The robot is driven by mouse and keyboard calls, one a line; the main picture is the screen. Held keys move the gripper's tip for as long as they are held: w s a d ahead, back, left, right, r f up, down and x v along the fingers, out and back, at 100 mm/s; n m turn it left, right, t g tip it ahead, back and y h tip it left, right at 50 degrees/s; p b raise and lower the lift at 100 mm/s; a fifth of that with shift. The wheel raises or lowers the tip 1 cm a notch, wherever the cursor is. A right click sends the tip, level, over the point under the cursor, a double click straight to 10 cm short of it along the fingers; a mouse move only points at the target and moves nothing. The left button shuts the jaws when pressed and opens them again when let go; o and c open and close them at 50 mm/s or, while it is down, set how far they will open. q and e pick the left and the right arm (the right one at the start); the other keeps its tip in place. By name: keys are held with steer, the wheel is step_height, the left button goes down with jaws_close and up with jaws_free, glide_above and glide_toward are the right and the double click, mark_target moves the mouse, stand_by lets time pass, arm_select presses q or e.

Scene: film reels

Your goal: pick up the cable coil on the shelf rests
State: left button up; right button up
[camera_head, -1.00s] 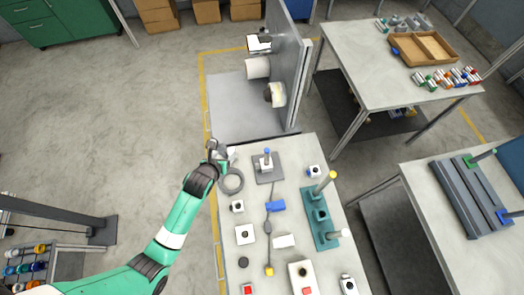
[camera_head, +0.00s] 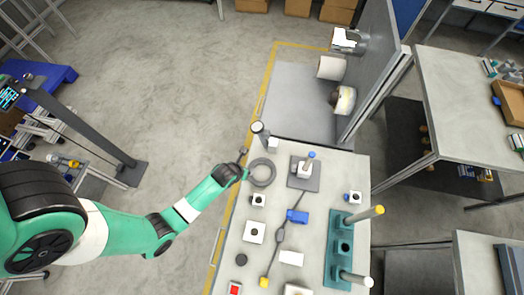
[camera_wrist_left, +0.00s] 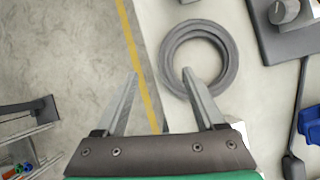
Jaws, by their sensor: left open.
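The cable coil (camera_head: 273,176) is a dark grey ring lying flat on the light table, near its left edge toward the back. It shows whole in the left wrist view (camera_wrist_left: 230,65), apart from a small part behind a fingertip. My left gripper (camera_head: 245,165) is at the left side of the coil. In the left wrist view its two fingers (camera_wrist_left: 160,74) are spread with nothing between them. The right fingertip overlaps the coil's lower left rim; the left one is over the floor past the table edge. I cannot tell whether they touch. My right gripper is not in view.
A blue connector (camera_head: 297,216) and a teal fixture (camera_head: 341,247) are farther right.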

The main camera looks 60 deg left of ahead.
mark_target(250, 167)
arm_select(q)
steer(key=b+x, duration=0.2)
steer(key=x, duration=0.1)
steer(key=b+x, duration=0.1)
steer(key=shift+w+d+f, duration=0.2)
steer(key=shift+d, duration=0.1)
steer(key=shift+w+a+f, duration=0.15)
steer(key=shift+w+f, duration=0.05)
steer(key=shift+f, duration=0.1)
steer(key=shift+c, duration=0.3)
jaws_close()
